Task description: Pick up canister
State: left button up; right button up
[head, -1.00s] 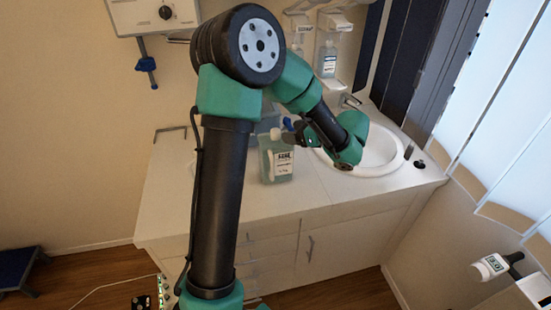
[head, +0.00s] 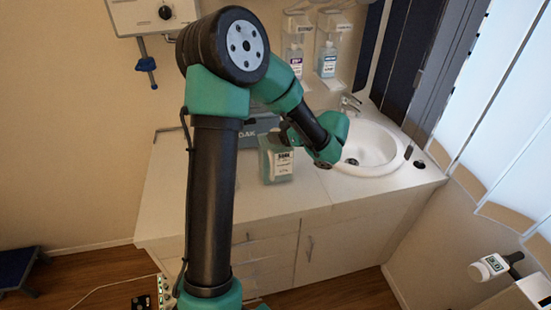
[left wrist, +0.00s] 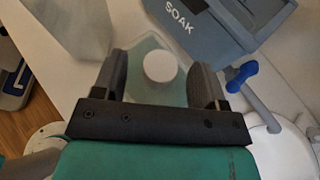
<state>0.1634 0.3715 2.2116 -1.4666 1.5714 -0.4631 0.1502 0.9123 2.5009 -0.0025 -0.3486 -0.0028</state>
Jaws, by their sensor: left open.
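My left gripper (head: 284,136) is at the top of the canister in the head view, partly hidden by my own wrist. In the left wrist view my left gripper (left wrist: 161,64) is open, with one finger on each side of the canister. I cannot tell whether either finger touches it. My right gripper is not in view.
A grey box marked SOAK (left wrist: 205,25) stands close behind the canister. A blue handle (left wrist: 241,76) is near my right-hand finger in the wrist view. The white sink (head: 378,143) lies to the right. The counter (head: 160,200) is clear at front left.

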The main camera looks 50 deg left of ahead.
pick_arm(q)
jog(key=shift+c, duration=0.2)
grip_shut()
dwell(0.4)
jog(key=shift+r, duration=0.1)
